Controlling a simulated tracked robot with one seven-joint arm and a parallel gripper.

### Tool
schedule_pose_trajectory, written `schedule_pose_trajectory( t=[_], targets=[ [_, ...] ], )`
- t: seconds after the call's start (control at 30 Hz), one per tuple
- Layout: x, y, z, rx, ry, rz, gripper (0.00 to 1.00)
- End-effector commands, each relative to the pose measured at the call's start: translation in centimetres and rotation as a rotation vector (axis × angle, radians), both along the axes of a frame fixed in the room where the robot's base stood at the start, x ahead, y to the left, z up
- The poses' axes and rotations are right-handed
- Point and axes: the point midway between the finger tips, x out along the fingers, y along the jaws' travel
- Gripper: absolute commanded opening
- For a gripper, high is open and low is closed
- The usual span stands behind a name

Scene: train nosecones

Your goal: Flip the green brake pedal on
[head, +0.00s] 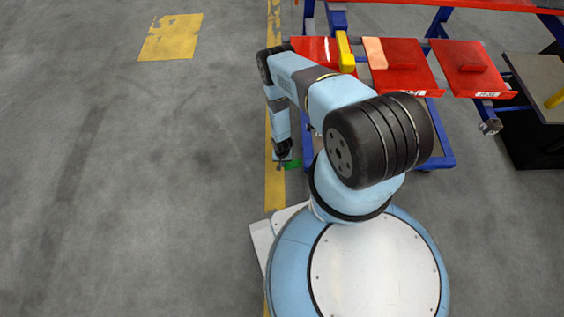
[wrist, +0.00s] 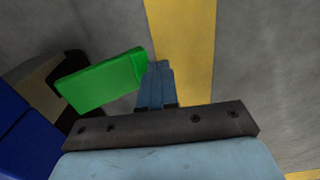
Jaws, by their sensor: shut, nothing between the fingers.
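The green brake pedal (wrist: 100,80) is a flat bright green bar in the wrist view, left of my gripper's fingers. Its right end lies close beside the fingertips; I cannot tell whether they touch. In the head view the pedal (head: 292,165) is a small green patch low by the cart's near left corner. My gripper (wrist: 157,68) is shut and empty, its two blue fingers together, pointing down towards the floor. In the head view my gripper (head: 283,157) is small and partly dark, just left of the pedal. The pedal's mounting is partly hidden.
A blue cart frame (head: 436,140) stands right of the pedal, with a wheel (wrist: 72,65) beside it. Red trays (head: 398,78) sit above, one near a yellow block (head: 344,52). A table (head: 540,80) is at far right. The floor (head: 130,170) on the left is clear.

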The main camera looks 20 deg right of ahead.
Motion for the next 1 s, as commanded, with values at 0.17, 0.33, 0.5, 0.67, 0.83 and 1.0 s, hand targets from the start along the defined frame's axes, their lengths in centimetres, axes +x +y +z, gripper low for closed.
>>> schedule_pose_trajectory(
  t=[0.17, 0.33, 0.5, 0.67, 0.83, 1.0],
  targets=[
    [0.0, 0.0, -0.6, 0.001, -0.001, 0.0, 0.0],
    [0.0, -0.1, -0.8, 0.0, -0.003, 0.0, 0.0],
    [0.0, -0.1, -0.8, 0.0, -0.003, 0.0, 0.0],
    [0.0, -0.1, -0.7, -0.001, -0.002, 0.0, 0.0],
    [0.1, 0.1, -0.3, 0.0, -0.001, 0.0, 0.0],
    [0.4, 1.0, 1.6, 0.0, -0.002, -0.002, 0.0]
  ],
)
